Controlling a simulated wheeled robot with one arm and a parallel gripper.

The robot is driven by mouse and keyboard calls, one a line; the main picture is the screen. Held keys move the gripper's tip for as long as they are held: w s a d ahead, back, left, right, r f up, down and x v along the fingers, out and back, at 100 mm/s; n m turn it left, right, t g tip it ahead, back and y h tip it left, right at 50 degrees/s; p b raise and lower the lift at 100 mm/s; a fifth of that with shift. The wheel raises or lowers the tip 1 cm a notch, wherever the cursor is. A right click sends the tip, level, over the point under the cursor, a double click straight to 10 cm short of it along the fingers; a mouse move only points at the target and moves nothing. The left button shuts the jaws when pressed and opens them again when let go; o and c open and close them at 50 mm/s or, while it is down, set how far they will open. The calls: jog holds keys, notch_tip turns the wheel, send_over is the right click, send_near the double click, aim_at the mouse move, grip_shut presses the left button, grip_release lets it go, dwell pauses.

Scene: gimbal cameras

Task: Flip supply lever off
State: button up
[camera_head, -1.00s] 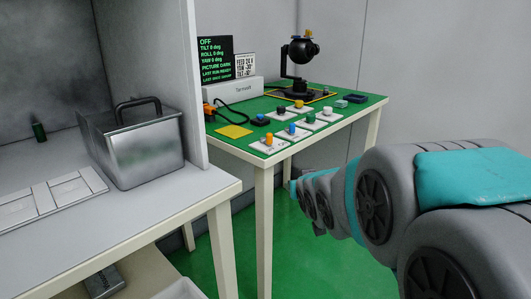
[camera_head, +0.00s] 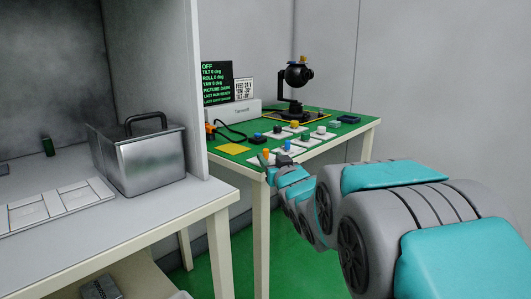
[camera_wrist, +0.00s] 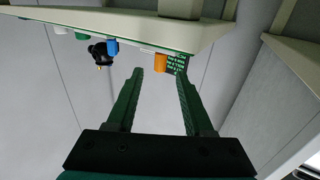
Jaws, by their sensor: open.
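My gripper (camera_wrist: 159,75) is open and empty in the wrist view, its two dark green fingers apart. In the head view my gripper (camera_head: 284,160) is at the near edge of the green-topped table (camera_head: 236,137), partly hidden by my arm. A white supply box (camera_head: 233,115) marked "Tarnwell" stands at the back left of that table. An orange part (camera_head: 209,128) shows at its left end; I cannot tell whether it is the supply lever. The black display (camera_head: 216,84) reads OFF at the top. In the wrist view an orange knob (camera_wrist: 160,62) appears beyond the fingertips.
White plates with coloured knobs (camera_head: 294,125) cover the middle of the table. A black gimbal camera (camera_head: 297,77) stands behind them. A yellow square (camera_head: 234,149) lies at the left. A metal box (camera_head: 140,163) sits on the nearer bench beside a grey partition (camera_head: 201,95).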

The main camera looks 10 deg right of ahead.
aim_at(267, 153)
jog(key=shift+w+a, duration=0.15)
jog(key=shift+w, duration=1.25)
jog(key=shift+w+a, duration=0.1)
jog(key=shift+w, duration=1.25)
grip_shut()
